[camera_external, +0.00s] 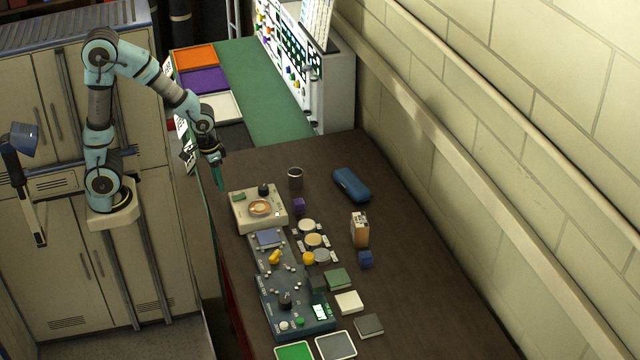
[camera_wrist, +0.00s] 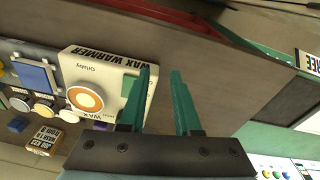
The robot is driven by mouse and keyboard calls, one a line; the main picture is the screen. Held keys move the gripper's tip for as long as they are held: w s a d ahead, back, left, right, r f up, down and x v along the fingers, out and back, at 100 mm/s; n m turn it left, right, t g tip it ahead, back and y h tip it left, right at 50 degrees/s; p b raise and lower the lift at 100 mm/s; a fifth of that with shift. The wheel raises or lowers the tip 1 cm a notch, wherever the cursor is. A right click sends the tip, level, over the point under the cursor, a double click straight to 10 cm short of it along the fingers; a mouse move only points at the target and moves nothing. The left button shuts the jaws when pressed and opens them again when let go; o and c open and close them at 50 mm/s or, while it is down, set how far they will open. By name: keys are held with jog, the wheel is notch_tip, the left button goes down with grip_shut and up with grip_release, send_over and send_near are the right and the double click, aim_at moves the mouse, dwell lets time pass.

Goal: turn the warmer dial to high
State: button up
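The wax warmer (camera_external: 246,219) is a cream box on the brown bench in the external view, with a round orange-rimmed pot (camera_external: 260,207) on top. Its dark dial (camera_external: 264,189) stands at the back right corner of the top, beside a green patch. I cannot read the dial's setting. In the wrist view the warmer (camera_wrist: 92,63) lies left of the fingers. The dial is not visible there; the gripper covers that side. My gripper (camera_external: 218,180) points down, left of and behind the warmer, apart from it. Its teal fingers (camera_wrist: 163,72) are open with nothing between them.
A dark cup (camera_external: 295,178) and purple cube (camera_external: 299,205) stand right of the warmer. Control panels (camera_external: 268,286) with knobs lie in front. A blue case (camera_external: 351,185) and small carton (camera_external: 360,229) are farther right. The bench behind the warmer is clear.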

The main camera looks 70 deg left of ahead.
aim_at(265, 187)
jog(key=o, duration=0.6)
jog(key=w+d+r+n, duration=0.1)
jog(key=w+r+n, duration=0.2)
jog(key=w+n, duration=0.1)
jog(key=w+d+r+n, duration=0.1)
jog(key=w+r+n, duration=0.2)
jog(key=w, duration=0.1)
jog(key=w+d+r+n+g, duration=0.1)
jog(key=w+d+r+n, duration=0.1)
jog(key=w+r+n, duration=0.1)
jog(key=shift+w+n, duration=0.8)
jog(key=shift+w, duration=0.1)
notch_tip(265, 187, down, 11)
jog(key=shift+r+p, duration=0.1)
jog(key=shift+p, duration=0.7)
grip_shut()
